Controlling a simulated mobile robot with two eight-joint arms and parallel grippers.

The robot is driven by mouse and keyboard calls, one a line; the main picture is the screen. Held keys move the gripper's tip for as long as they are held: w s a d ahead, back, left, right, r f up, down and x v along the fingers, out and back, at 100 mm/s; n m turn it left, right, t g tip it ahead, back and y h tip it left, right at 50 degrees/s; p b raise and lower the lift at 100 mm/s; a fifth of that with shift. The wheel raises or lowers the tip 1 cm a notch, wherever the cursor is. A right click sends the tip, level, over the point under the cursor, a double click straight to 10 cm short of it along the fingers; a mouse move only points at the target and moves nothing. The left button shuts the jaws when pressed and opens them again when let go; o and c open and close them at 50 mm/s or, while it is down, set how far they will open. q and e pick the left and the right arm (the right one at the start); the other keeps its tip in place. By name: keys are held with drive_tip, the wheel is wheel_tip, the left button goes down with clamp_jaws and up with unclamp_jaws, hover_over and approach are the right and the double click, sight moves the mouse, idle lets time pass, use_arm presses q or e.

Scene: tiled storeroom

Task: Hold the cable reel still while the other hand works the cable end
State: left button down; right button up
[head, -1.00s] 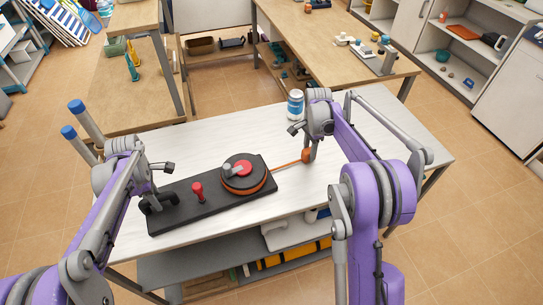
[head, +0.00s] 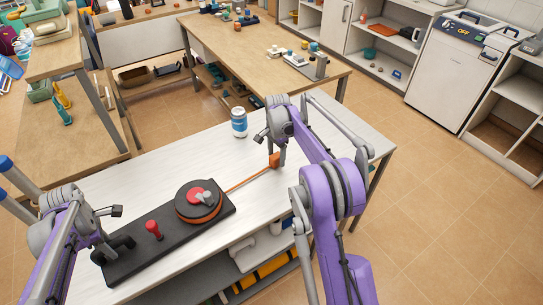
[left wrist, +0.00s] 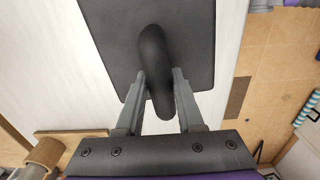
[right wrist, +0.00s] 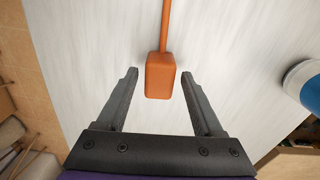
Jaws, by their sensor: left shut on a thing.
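The cable reel (head: 185,212), a black drum with a red hub and a grey crank knob, sits on a black base plate (head: 150,252) on the white table. My left gripper (left wrist: 158,85) is shut on the black handle (left wrist: 153,50) at the plate's near left end. An orange cable (head: 246,180) runs from the reel to an orange block-shaped cable end (right wrist: 160,76) to the right. My right gripper (right wrist: 158,74) is open, its fingers on either side of the cable end with a gap at each side.
A red knob (head: 153,229) stands on the plate between handle and reel. A blue and white can (head: 239,122) stands on the table (head: 150,175) behind the cable. The table is bare behind the plate. A wooden workbench (head: 235,45) stands beyond.

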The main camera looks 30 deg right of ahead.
drive_tip(key=shift+r, duration=0.15)
use_arm(q)
drive_tip(key=shift+d, duration=0.1)
use_arm(e)
wheel_tip(320, 180, up, 12)
idle(0.5)
use_arm(q)
drive_tip(key=shift+c, duration=2.3)
unclamp_jaws()
drive_tip(key=shift+o, duration=0.3)
drive_tip(key=shift+o, duration=0.9)
drive_tip(key=shift+r, duration=0.1)
drive_tip(key=shift+r+p, duration=2.3)
drive_tip(key=shift+r, duration=1.6)
use_arm(e)
drive_tip(key=shift+w+r, duration=0.2)
drive_tip(key=shift+r, duration=0.75)
drive_tip(key=shift+w+r, duration=0.15)
drive_tip(key=shift+r, duration=0.8)
drive_tip(key=shift+w+r, duration=0.2)
drive_tip(key=shift+r, duration=0.75)
